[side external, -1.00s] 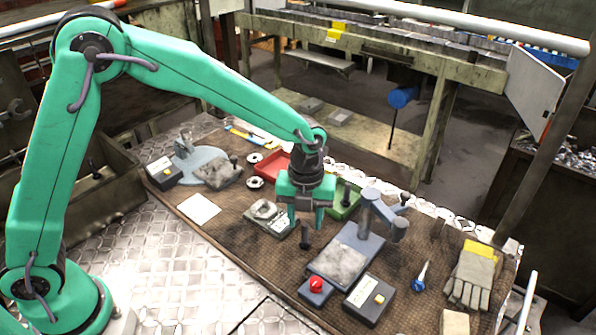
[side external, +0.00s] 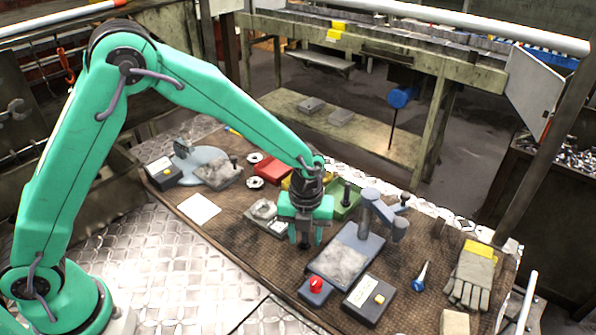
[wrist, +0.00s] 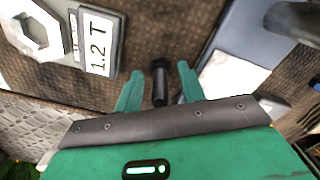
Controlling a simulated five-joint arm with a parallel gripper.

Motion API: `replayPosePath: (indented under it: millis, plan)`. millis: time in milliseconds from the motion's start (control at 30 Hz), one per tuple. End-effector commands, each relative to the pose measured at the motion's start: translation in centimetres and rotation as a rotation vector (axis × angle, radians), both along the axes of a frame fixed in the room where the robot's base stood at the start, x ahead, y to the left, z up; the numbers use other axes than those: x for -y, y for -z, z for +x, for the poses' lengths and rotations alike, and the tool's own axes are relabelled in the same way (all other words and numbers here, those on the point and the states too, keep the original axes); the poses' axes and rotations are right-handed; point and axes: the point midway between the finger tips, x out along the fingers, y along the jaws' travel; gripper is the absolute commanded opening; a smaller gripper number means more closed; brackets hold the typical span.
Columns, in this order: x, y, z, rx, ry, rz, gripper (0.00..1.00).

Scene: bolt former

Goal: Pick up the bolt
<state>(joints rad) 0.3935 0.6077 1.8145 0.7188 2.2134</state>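The dark bolt (wrist: 159,82) stands upright on the brown mat between my gripper's two green fingers in the wrist view, with a gap on each side. My gripper (wrist: 158,90) is open, its fingers on either side of the bolt and not touching it. In the side view my gripper (side external: 305,238) is low over the mat, and the bolt (side external: 305,243) shows only in part between the fingers.
A grey press with a plate (side external: 340,258) stands close on the right. A green tray (side external: 347,208) and red tray (side external: 272,172) lie behind. Gloves (side external: 473,276) lie far right.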

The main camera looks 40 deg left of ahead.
Motion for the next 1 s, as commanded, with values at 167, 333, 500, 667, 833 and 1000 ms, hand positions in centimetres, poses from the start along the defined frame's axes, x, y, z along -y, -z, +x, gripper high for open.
replayPosePath:
  millis: [167,333,500,667,833,1000]
  plan:
    - [-0.01,-0.02,-0.01,0.000,0.000,0.000,0.40]
    - [-0.01,-0.03,-0.01,0.000,0.000,0.000,0.40]
    - [0.00,-0.04,0.00,0.000,0.000,0.000,0.06]
    - [0.00,-0.06,0.01,0.000,0.000,0.000,0.00]
    - [0.00,-0.08,0.01,0.000,0.000,0.000,0.00]
    - [0.01,-0.51,0.03,0.000,0.000,0.000,0.00]
